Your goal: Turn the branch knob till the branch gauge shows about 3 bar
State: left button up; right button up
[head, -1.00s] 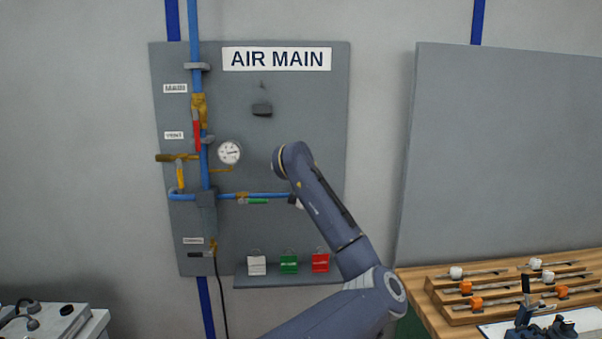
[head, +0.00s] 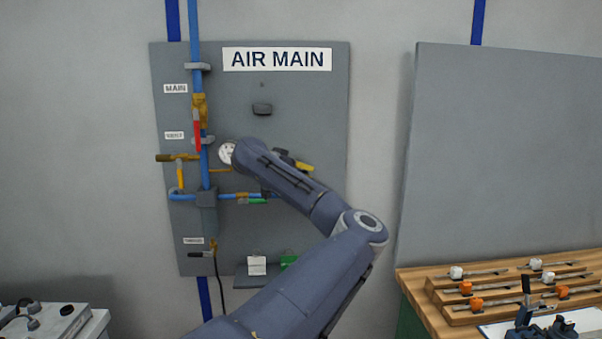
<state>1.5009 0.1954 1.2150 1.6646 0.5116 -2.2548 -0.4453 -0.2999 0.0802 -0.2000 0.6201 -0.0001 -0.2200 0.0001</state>
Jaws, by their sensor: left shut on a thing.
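My left arm comes in from below and crosses the grey AIR MAIN panel (head: 325,120) in the head view. Its wrist is in front of the panel's middle, at the edge of a white round gauge (head: 226,153) whose needle I cannot read. A dark and yellow piece (head: 296,161) shows just above the arm; I cannot tell whether it belongs to the panel or the gripper. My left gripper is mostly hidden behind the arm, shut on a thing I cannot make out. The branch knob and branch gauge cannot be made out. My right gripper is not in view.
A green handle (head: 253,201) is on the side pipe. White and green tags (head: 257,265) are below. A wooden bench (head: 415,290) stands right.

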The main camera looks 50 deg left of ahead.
pick_arm(q)
jog(key=shift+f, duration=0.1)
dwell(0.3)
jog(key=o, duration=0.9)
jog(key=shift+w, duration=0.1)
jog(key=v, duration=1.2)
jog(key=shift+a, duration=0.1)
